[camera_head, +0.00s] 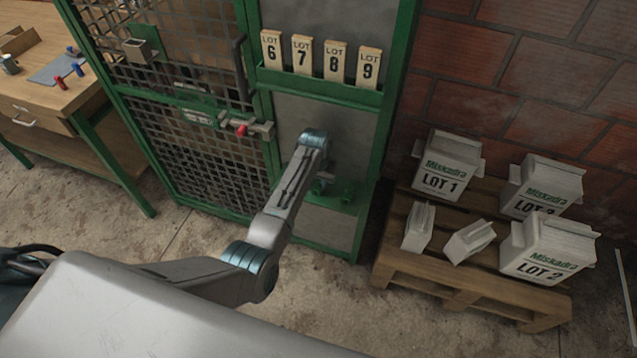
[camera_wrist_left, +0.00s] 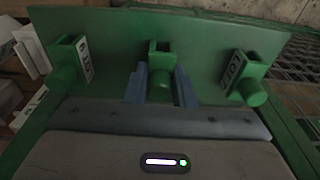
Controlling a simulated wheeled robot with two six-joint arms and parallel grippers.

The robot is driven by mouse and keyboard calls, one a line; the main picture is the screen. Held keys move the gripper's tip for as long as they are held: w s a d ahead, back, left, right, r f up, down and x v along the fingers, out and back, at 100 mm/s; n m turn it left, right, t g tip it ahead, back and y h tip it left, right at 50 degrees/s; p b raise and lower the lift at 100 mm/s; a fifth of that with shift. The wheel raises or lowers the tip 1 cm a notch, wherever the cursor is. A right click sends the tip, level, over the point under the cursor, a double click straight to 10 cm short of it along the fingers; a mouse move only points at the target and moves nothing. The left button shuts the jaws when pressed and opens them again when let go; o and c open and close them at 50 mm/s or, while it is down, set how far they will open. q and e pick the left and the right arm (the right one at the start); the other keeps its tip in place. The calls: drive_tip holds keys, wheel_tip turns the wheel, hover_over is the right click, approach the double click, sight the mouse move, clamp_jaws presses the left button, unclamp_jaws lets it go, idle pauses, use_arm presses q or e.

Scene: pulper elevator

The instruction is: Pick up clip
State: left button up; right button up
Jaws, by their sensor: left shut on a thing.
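My left gripper (camera_wrist_left: 160,92) is shut on a small green piece (camera_wrist_left: 160,58), which I take to be the clip, in the left wrist view. Its two blue-grey fingers stand either side of the piece. A green plate (camera_wrist_left: 115,50) lies behind it, and I cannot tell whether the piece touches the plate. Similar green pieces with white labels stand to the left (camera_wrist_left: 67,60) and right (camera_wrist_left: 244,78). In the head view the wrist hides most of the gripper at the green cage's lower panel, where small green parts (camera_head: 347,194) show. My right gripper is out of view.
The cage door (camera_head: 190,140) has a red-knobbed latch (camera_head: 241,129). Lot number blocks (camera_head: 335,62) line a green ledge above my wrist. A pallet (camera_head: 470,285) with white Miskadra bags stands right, a wooden workbench (camera_head: 85,85) left. Bare floor (camera_head: 170,235) lies between.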

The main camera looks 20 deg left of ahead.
use_arm(q)
drive_tip(key=shift+r, duration=0.4)
wheel_tip(320, 180, up, 2)
drive_tip(key=shift+w+r+b, duration=0.1)
drive_tip(key=shift+r+b, duration=0.1)
drive_tip(key=shift+b, duration=0.15)
drive_tip(key=s+r+b, duration=0.1)
drive_tip(key=s, duration=1.5)
drive_tip(key=shift+d+r, duration=0.4)
